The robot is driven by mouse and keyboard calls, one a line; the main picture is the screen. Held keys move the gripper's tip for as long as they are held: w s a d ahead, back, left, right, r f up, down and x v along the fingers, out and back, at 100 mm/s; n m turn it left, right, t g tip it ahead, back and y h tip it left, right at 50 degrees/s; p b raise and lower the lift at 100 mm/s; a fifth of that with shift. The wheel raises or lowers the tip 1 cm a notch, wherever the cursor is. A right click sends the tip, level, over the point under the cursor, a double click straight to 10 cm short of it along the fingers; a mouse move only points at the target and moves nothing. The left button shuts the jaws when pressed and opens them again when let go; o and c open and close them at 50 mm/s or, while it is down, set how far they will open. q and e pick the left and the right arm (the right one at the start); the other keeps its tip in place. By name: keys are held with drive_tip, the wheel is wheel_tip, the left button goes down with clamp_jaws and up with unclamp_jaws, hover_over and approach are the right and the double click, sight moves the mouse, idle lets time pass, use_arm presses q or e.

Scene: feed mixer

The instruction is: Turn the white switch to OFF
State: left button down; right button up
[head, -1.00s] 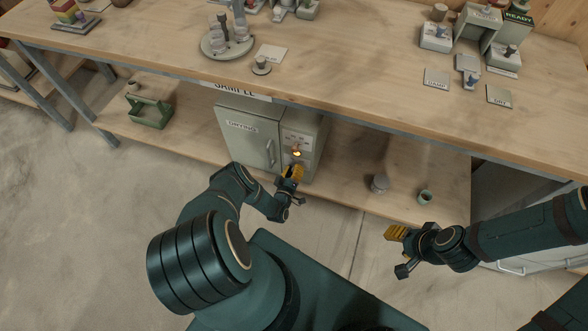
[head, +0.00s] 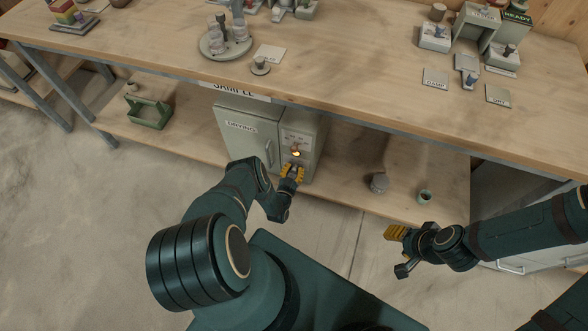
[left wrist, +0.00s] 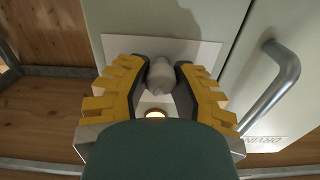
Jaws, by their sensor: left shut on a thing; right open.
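The white switch (left wrist: 160,78) is a pale rounded knob on the front panel of the grey drying cabinet (head: 249,141). In the left wrist view it sits between the yellow fingers of my left gripper (left wrist: 159,82), which is shut on it. In the head view my left gripper (head: 293,171) is at the lower part of the panel (head: 297,138) and hides the switch. A lit orange lamp (head: 296,153) shows just above the fingers; its glow also shows in the left wrist view (left wrist: 155,113). My right gripper (head: 397,251) is open and empty, away from the cabinet.
The cabinet stands on the lower shelf under the wooden workbench (head: 350,70). Its door handle (head: 269,153) is left of the panel.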

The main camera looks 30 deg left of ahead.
sight(294, 168)
use_arm(q)
drive_tip(key=shift+w+m, duration=0.15)
drive_tip(key=shift+m, duration=0.75)
drive_tip(key=c, duration=0.8)
unclamp_jaws()
drive_tip(key=shift+o, duration=0.2)
drive_tip(key=shift+r, duration=0.1)
drive_tip(key=shift+r, duration=4.95)
